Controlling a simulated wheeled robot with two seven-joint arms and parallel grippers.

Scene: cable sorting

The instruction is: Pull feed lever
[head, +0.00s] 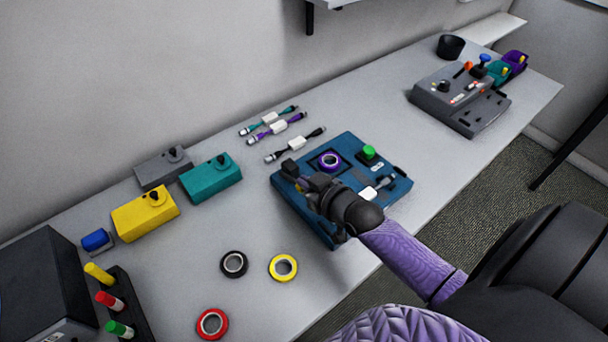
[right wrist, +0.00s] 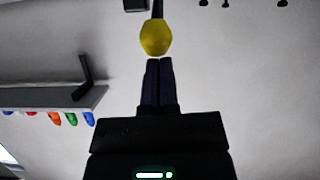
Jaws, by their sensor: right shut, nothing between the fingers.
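In the right wrist view a yellow knob (right wrist: 156,37) on a dark rod is just beyond the fingertips. The right fingers (right wrist: 159,64) are shut together with nothing between them. I cannot tell whether they touch the knob. My left gripper is not in view.
Three cables (head: 280,128) lie behind the device. Yellow (head: 145,219), teal (head: 205,186) and grey boxes stand left. Black, yellow (head: 283,268) and red tape rolls lie in front. A grey machine (head: 450,103) stands far right, with clear table between.

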